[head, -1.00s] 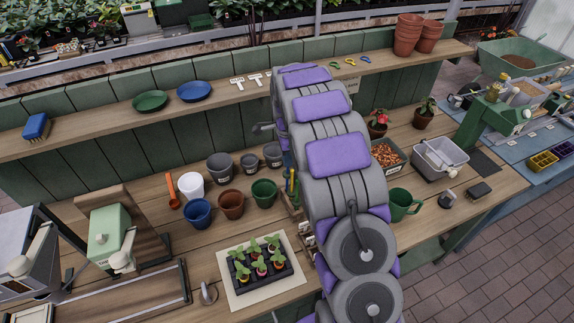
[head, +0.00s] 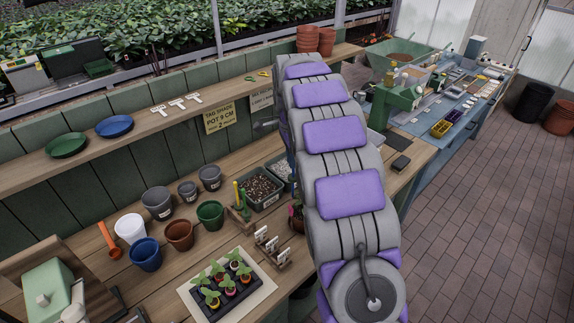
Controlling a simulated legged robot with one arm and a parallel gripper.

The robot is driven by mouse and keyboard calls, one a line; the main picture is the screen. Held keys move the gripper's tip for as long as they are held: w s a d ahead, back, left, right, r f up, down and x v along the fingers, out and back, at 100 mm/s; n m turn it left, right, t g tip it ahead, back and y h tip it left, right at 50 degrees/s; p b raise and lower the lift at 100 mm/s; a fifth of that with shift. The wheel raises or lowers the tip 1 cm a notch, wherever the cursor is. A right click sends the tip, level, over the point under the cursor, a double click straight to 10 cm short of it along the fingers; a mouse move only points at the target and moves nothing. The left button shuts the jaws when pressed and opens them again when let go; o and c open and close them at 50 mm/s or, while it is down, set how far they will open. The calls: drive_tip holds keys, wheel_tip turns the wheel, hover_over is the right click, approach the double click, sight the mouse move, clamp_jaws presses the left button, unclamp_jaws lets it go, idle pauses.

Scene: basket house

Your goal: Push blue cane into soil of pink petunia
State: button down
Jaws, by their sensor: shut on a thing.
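My arm fills the middle of the head view and hides what lies behind it. My gripper is not in view. I cannot make out the blue cane. A pot with green leaves and a touch of pink (head: 297,214) peeks out at the left edge of my arm, mostly hidden. I cannot tell whether it is the pink petunia, and its soil does not show.
A small wooden rack with yellow and green upright pieces (head: 239,205) stands on the bench near a tray of brown mix (head: 260,190). Several pots, including a green pot (head: 210,213), stand left of it. A seedling tray (head: 215,308) is in front. A shelf (head: 85,158) runs behind.

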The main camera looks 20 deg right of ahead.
sight(296, 176)
drive_tip(key=shift+s+d+f, duration=0.1)
drive_tip(key=shift+d, duration=0.35)
drive_tip(key=shift+s+d+f, duration=0.1)
drive_tip(key=shift+d, duration=0.35)
drive_tip(key=f+b, duration=0.2)
drive_tip(key=shift+a+f, duration=0.2)
drive_tip(key=shift+f, duration=0.15)
drive_tip(key=shift+a+f+b, duration=0.3)
drive_tip(key=shift+f, duration=0.2)
drive_tip(key=f, duration=0.1)
drive_tip(key=f+b, duration=0.1)
drive_tip(key=f, duration=0.2)
drive_tip(key=shift+w+d, duration=0.1)
drive_tip(key=shift+d, duration=0.2)
drive_tip(key=shift+a+f, duration=0.1)
drive_tip(key=shift+f, duration=0.6)
drive_tip(key=shift+d+f+b, duration=0.15)
drive_tip(key=shift+d+b, duration=0.15)
drive_tip(key=shift+d, duration=0.2)
drive_tip(key=shift+a, duration=0.1)
